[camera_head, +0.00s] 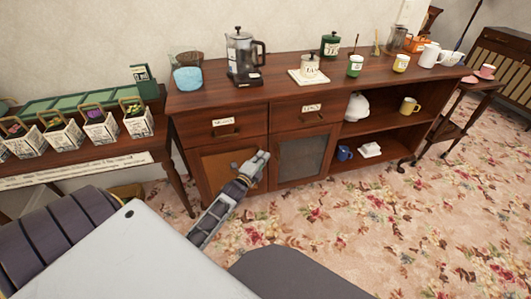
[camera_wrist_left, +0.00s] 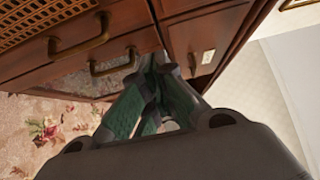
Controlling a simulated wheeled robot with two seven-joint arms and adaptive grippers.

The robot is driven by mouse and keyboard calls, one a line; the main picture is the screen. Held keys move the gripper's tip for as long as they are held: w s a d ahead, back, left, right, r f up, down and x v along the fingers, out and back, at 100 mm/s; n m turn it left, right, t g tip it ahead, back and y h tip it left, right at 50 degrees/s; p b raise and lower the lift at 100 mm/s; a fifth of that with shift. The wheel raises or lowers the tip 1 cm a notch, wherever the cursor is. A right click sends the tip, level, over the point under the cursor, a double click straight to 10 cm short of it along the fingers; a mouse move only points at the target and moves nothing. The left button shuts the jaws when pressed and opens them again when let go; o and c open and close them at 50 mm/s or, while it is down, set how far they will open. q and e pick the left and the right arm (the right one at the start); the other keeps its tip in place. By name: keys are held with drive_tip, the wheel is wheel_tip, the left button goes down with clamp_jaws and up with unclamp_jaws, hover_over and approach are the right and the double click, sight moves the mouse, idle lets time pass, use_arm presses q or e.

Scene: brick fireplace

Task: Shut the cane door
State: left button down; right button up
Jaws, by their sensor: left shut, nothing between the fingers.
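The cane door (camera_head: 221,165) is the lower left door of the dark wood cabinet (camera_head: 365,75), with a tan woven panel in a wood frame. It looks about flush with the cabinet front; I cannot tell whether a narrow gap is left. In the left wrist view the cane panel (camera_wrist_left: 42,22) shows at the upper left, with a brass handle (camera_wrist_left: 80,38) on its frame. My left gripper (camera_head: 258,163) is shut and empty in front of this door's right side, close to the glass door; contact cannot be made out. In the wrist view its fingers (camera_wrist_left: 157,70) point at the cabinet front. My right gripper is not in view.
A glass-panelled door (camera_head: 300,158) stands beside the cane door, with labelled drawers (camera_head: 225,124) above. A coffee maker (camera_head: 243,55), canisters and mugs stand on top. Open shelves (camera_head: 385,125) are to the right. A side table (camera_head: 90,165) with small baskets is at left. Flowered carpet (camera_head: 400,220) in front is clear.

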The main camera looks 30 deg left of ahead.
use_arm(q)
drive_tip(key=s, duration=0.3)
drive_tip(key=shift+d, duration=0.15)
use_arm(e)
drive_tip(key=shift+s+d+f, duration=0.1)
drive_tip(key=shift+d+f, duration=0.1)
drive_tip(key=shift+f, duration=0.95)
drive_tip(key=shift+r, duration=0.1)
